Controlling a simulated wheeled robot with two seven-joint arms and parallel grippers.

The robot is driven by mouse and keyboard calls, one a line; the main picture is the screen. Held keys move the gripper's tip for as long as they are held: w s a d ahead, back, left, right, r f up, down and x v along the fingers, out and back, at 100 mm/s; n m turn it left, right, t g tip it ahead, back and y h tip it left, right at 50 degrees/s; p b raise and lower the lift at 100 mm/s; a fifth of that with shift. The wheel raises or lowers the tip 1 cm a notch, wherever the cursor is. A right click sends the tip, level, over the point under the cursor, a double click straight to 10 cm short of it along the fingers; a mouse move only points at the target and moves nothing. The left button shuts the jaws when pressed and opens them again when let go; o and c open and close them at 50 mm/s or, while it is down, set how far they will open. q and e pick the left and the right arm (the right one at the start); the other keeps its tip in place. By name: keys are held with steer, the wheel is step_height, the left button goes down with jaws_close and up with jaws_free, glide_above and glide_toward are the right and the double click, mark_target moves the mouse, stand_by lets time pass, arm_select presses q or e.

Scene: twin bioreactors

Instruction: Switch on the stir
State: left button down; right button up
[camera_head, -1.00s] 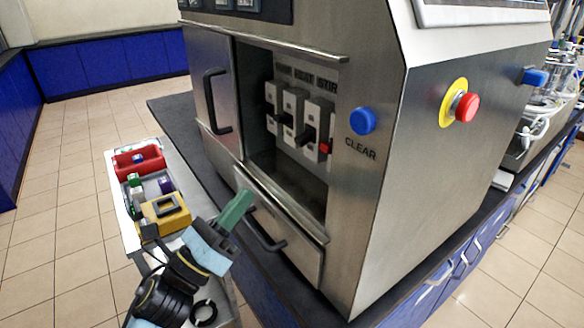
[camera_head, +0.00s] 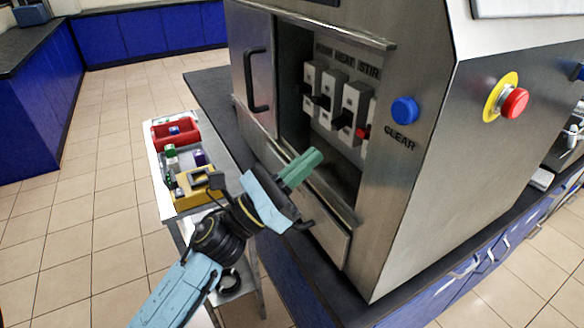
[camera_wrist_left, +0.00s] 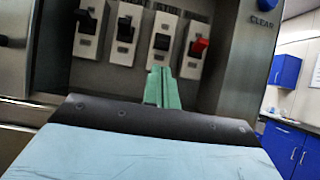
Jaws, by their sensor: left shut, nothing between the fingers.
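A row of switches (camera_head: 352,108) sits inside the open recess of the steel cabinet, with labels above it including HEAT and STIR. The row also shows in the left wrist view (camera_wrist_left: 125,35): several pale plates, with black levers and a red lever (camera_wrist_left: 200,46) on the rightmost. I cannot tell for sure which plate the STIR label (camera_head: 369,70) belongs to. My left gripper (camera_head: 316,157) is shut and empty, its green fingers pointing at the recess, below the switches. In the wrist view its fingertips (camera_wrist_left: 160,72) appear below the black-lever switch beside the red one, apparently apart from it. My right gripper is out of view.
A blue CLEAR button (camera_head: 405,110) and a red emergency stop (camera_head: 514,102) are on the cabinet's right. A cabinet door with a black handle (camera_head: 257,80) borders the recess on the left. A trolley (camera_head: 158,185) with a red bin (camera_head: 175,134) stands at left.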

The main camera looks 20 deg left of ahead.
mark_target(340, 123)
arm_select(q)
steer(key=x, duration=0.4)
steer(key=shift+p, duration=0.4)
steer(key=shift+w+d+r, duration=0.15)
steer(key=shift+w+d, duration=0.05)
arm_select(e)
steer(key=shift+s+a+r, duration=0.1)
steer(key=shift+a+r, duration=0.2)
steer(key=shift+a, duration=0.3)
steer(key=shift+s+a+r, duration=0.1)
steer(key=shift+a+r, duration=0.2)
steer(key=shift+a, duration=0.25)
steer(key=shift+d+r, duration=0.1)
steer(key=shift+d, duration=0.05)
